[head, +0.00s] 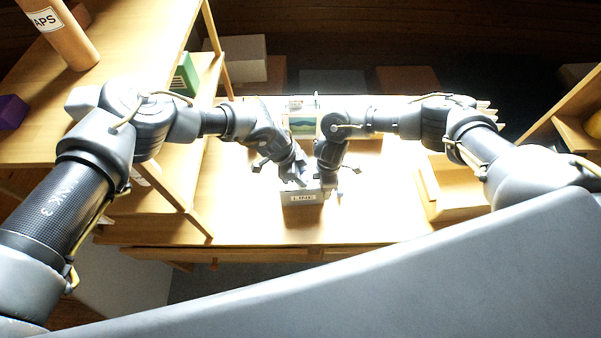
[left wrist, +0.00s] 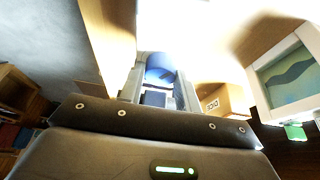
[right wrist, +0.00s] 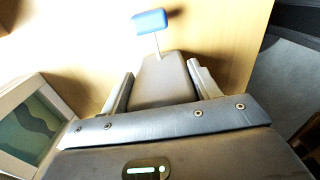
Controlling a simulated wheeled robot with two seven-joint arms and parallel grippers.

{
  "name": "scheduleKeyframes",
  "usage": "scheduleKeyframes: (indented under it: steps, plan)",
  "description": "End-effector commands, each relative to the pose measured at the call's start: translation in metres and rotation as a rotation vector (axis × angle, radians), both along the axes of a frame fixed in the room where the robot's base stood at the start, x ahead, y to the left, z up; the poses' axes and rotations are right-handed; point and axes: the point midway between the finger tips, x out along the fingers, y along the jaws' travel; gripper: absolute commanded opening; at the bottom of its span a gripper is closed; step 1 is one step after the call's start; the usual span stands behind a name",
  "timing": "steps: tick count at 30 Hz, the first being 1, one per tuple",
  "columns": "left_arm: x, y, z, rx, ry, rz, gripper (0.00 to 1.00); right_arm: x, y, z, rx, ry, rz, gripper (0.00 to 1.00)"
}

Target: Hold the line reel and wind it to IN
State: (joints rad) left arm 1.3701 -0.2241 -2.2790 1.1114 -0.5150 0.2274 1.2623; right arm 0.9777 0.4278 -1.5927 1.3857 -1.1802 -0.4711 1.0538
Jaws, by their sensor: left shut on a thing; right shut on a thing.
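The line reel (head: 302,198), a grey box with a LINE label, stands on the bright table in the head view. My left gripper (head: 290,178) is over it. In the left wrist view a blue rounded part and a dark square part of the reel (left wrist: 160,72) lie between its fingers. My right gripper (head: 330,178) is close beside, at the reel's right side. In the right wrist view it is shut on a grey block-like part (right wrist: 163,82). A blue tab (right wrist: 150,20) on a thin stem stands beyond that. The IN mark cannot be read.
A wooden tray (head: 455,190) is on the right. A shelf unit (head: 150,60) with a tube (head: 62,35) is on the left. The table (head: 260,225) is clear in front of the reel.

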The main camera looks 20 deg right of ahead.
Motion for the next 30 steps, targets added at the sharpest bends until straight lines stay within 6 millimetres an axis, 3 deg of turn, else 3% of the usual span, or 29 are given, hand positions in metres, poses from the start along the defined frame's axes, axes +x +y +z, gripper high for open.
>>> scheduleKeyframes:
  steps: [11,30]
  plan:
    - [0.0016,-0.0009,0.0005,0.0,-0.003,-0.064,0.1,-0.0003,0.0002,0.0001,0.0,0.001,0.001,0.33]
    - [0.0034,-0.0015,-0.0004,0.003,-0.002,-0.471,0.1,-0.0005,0.0004,0.0,0.0,0.001,0.002,0.33]
